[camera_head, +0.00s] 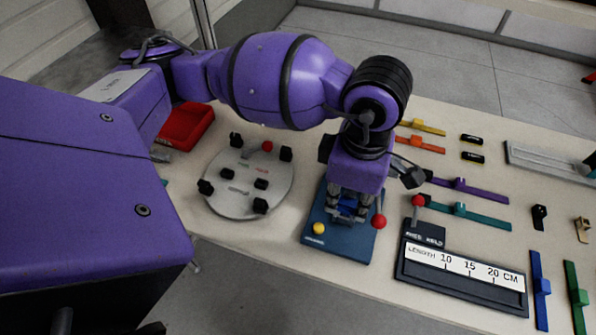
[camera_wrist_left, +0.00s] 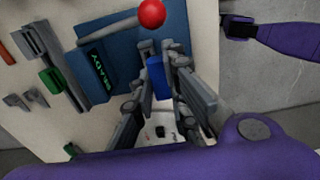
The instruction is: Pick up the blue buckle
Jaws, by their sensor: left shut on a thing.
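My left gripper (camera_head: 347,203) is shut on the blue buckle (camera_head: 347,207), a small block mostly hidden by the fingers in the head view. The buckle (camera_wrist_left: 156,77) shows between the two fingers in the left wrist view. The gripper points down over a dark blue fixture plate (camera_head: 322,245). The plate has a yellow button (camera_head: 319,228) and a lever with a red knob (camera_head: 379,221). I cannot tell whether the buckle touches the plate. My right gripper is not seen.
A round grey plate (camera_head: 222,203) with black blocks stands left of the fixture. A dark length gauge (camera_head: 462,270) with a red-knobbed lever stands to the right. Coloured straps, including a teal one (camera_head: 480,216), lie farther right. A red tray (camera_head: 186,125) is at the back left.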

